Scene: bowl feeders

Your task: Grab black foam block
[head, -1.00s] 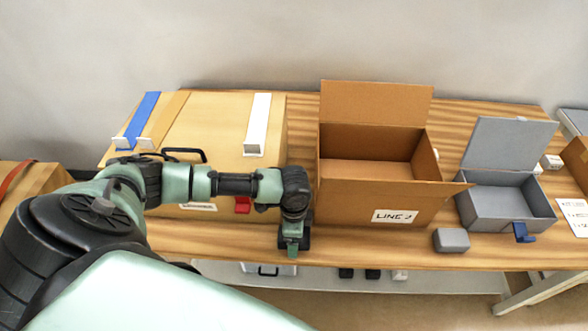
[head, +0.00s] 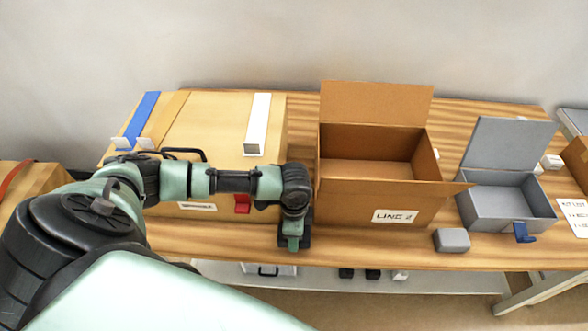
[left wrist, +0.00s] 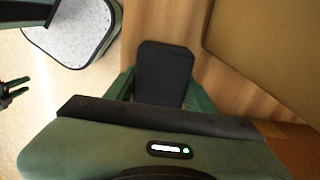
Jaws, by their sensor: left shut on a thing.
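The black foam block (left wrist: 163,72) shows in the left wrist view, upright in the picture between the two green fingers of my left gripper (left wrist: 163,92). The gripper is shut on it. In the head view the left gripper (head: 293,241) is low at the front of the wooden table, left of the LINE 2 carton, and dark edges of the block (head: 306,240) show beside it. The gripper hides most of the block there. A dark claw-like shape at the left edge of the left wrist view may be my right gripper; its opening is unclear.
The open LINE 2 carton (head: 345,203) stands just right of the gripper. A large tan box (head: 215,120) with blue, tan and white strips stands at left. A grey open box (head: 490,215) and a small grey block (head: 452,240) are at right.

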